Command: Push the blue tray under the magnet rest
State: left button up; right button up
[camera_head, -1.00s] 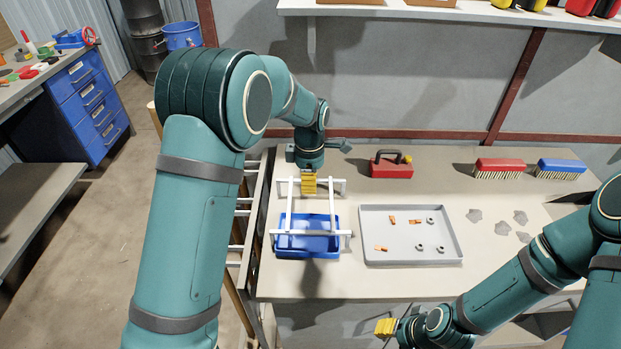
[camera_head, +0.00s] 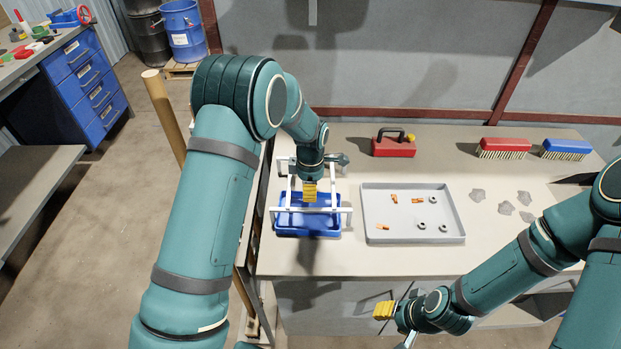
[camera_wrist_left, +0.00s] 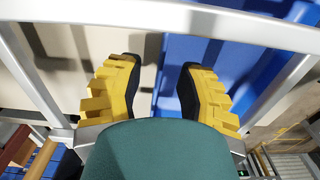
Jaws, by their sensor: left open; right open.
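The blue tray (camera_head: 290,229) lies on the left part of the bench. The white magnet rest (camera_head: 333,210) stands over it, and the tray's near edge sticks out in front of the front bar. My left gripper (camera_head: 309,191) points down between the rest's side rails at the tray's far edge. In the left wrist view its yellow fingers (camera_wrist_left: 158,92) are open, with blue tray surface (camera_wrist_left: 212,50) between and beside them. I cannot tell whether they touch the tray. My right gripper (camera_head: 383,310) is low in front of the bench, away from the tray.
A grey tray (camera_head: 415,239) with several small metal and orange pieces is right of the rest. A red magnet with a black handle (camera_head: 393,146) stands behind it. Red (camera_head: 503,148) and blue (camera_head: 566,149) brushes and grey scraps (camera_head: 506,208) lie further right.

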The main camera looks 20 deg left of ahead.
pick_arm(q)
jog(key=shift+f, duration=0.9)
grip_shut()
